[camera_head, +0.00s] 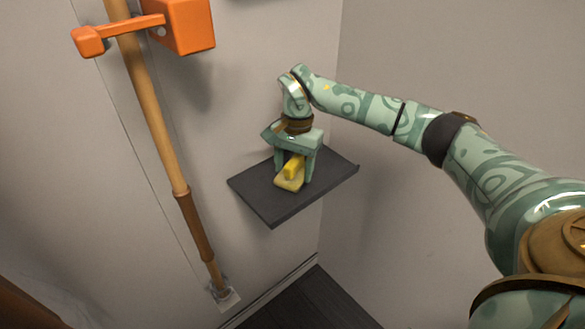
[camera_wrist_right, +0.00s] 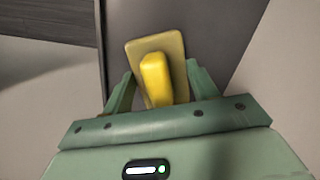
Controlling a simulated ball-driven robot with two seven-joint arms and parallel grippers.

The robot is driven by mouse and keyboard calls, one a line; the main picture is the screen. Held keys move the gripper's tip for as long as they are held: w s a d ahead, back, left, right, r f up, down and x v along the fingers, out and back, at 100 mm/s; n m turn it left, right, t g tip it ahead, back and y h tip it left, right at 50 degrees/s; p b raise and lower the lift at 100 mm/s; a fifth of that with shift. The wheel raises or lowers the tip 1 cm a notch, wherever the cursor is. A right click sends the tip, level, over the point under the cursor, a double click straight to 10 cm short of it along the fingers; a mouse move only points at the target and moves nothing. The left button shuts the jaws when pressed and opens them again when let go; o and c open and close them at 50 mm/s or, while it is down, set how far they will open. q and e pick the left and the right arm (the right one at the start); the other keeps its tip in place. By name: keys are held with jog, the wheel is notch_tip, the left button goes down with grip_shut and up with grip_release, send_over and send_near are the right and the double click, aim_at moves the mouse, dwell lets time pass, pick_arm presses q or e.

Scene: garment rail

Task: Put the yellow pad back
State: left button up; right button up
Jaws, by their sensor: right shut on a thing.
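The yellow pad (camera_head: 289,183) is a flat yellowish plate with a brighter yellow raised grip on top. It is at the dark shelf (camera_head: 270,213), on or just above its surface; I cannot tell if it touches. My right gripper (camera_head: 295,169) points down over the shelf and is shut on the pad's grip. In the right wrist view the pad (camera_wrist_right: 172,48) shows between the two green fingers, its plate reaching past them. The fingers hide part of the pad. My left gripper is in neither view.
A wooden pole (camera_head: 152,115) runs down the wall left of the shelf to a metal bracket (camera_head: 224,294). An orange fixture (camera_head: 182,25) sits at its upper end. The shelf is otherwise bare. A wall corner is close on the right.

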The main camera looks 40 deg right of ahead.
aim_at(296, 157)
jog(key=o, duration=0.9)
jog(key=shift+r, duration=0.1)
pick_arm(q)
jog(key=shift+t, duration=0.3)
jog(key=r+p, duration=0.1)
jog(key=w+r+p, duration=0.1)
jog(key=p, duration=0.1)
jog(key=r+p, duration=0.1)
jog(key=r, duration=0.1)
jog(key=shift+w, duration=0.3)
pick_arm(e)
jog(key=r, duration=0.8)
jog(key=d+r, duration=0.1)
jog(key=r, duration=0.3)
jog(key=shift+w+d, duration=0.1)
jog(key=shift+w, duration=0.2)
jog(key=shift+f, duration=0.1)
